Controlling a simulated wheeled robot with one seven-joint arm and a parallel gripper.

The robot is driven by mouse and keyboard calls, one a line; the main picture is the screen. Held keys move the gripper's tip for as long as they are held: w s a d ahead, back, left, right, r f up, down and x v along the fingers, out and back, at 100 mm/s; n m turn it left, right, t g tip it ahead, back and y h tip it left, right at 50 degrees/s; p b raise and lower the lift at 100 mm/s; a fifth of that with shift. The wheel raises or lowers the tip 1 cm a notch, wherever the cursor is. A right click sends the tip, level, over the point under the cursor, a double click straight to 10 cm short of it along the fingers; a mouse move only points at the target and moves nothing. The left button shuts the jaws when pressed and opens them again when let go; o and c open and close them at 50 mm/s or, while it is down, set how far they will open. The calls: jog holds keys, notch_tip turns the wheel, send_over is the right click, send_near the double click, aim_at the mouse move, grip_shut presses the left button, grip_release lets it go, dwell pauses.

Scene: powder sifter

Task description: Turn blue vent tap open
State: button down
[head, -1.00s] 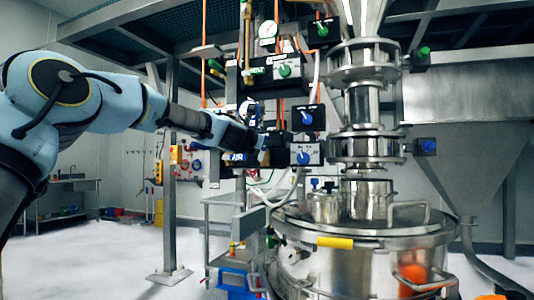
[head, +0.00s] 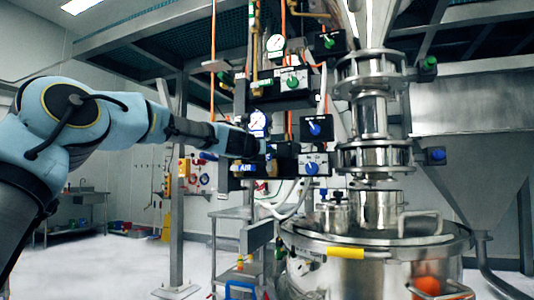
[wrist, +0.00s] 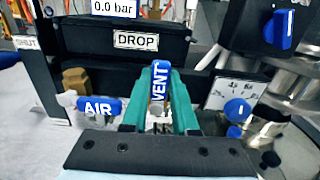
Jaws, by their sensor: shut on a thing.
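The blue vent tap (wrist: 159,85) has a lever marked VENT and stands upright in the wrist view, below the DROP label. My gripper (wrist: 160,82) is shut on this lever, with one teal finger on each side of it. In the head view my gripper (head: 264,159) is at the left part of the black valve panel, and the vent tap is hidden there. To the left in the wrist view, the blue AIR tap (wrist: 99,107) lies crosswise, apart from the fingers.
A blue knob (wrist: 237,110) on a pale plate stands right of my gripper, and a larger blue knob (wrist: 283,29) is higher right. The steel vessel (head: 370,265) stands lower right in the head view.

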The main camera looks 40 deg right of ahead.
jog(key=shift+f, duration=0.1)
jog(key=c, duration=0.7)
grip_release()
jog(key=shift+b+v, duration=3.3)
jog(key=shift+v, duration=2.1)
jog(key=shift+w, duration=0.1)
